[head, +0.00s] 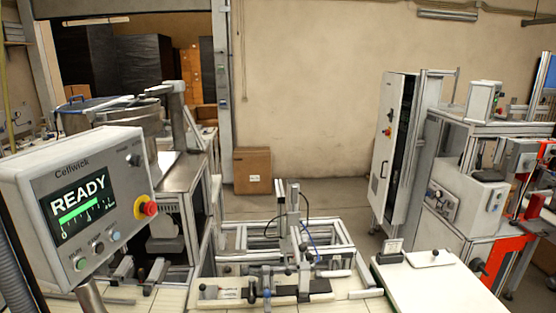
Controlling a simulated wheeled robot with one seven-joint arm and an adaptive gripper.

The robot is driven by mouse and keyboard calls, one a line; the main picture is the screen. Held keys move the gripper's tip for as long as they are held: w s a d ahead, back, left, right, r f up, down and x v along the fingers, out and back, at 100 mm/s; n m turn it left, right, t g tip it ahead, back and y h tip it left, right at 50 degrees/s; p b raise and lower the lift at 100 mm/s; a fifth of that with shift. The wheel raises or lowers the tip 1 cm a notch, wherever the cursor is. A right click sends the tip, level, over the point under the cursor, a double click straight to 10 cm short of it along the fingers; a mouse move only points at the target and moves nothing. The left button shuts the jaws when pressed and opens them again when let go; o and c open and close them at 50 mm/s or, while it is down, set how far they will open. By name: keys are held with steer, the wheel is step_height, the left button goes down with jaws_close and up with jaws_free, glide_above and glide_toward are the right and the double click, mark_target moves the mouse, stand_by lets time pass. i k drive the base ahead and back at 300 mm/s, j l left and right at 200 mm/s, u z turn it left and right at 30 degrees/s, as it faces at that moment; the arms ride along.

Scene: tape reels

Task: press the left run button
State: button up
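A grey control box (75,200) marked Cellwick stands at the left. Its screen (82,203) reads READY over a green bar. A red stop knob (147,208) with a yellow collar sits at the box's right side. My gripper is not in view.
A bench fixture (290,285) with clamps and upright posts fills the lower middle. A white tabletop (440,285) lies at the lower right, with a small dark-based block (392,250) by its edge. Machines stand at right. A cardboard box (252,170) stands by the back wall.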

mark_target(81, 263)
steer(key=u, duration=1.65)
